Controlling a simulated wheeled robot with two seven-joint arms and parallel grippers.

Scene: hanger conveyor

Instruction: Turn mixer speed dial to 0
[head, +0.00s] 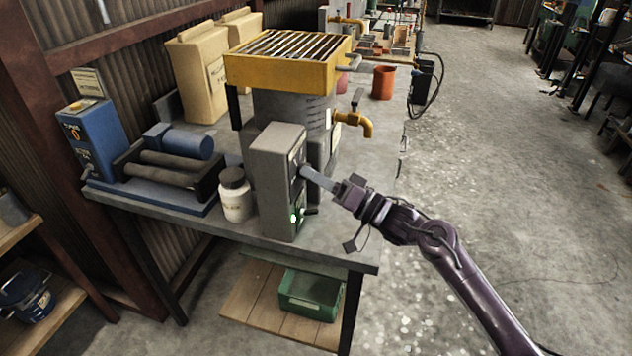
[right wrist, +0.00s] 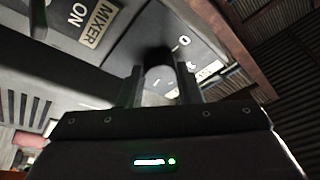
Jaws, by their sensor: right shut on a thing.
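The mixer's grey control box (head: 272,185) stands on the bench, with a green light (head: 293,218) low on its right-hand face. My right gripper (head: 308,174) reaches that face from the right. In the right wrist view the right gripper (right wrist: 159,85) has its two fingers on either side of a dark round speed dial (right wrist: 158,62) and is shut on it. Pale marks show on the panel beside the dial. The dial's pointer and exact setting cannot be made out. A "MIXER" label (right wrist: 98,22) and "ON" show at upper left. My left gripper is not in view.
A yellow grated tray (head: 285,72) and a brass tap (head: 355,122) are behind the box. A white jar (head: 235,196) and a blue roller machine (head: 180,150) stand to its left. An orange cup (head: 383,82) is farther back.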

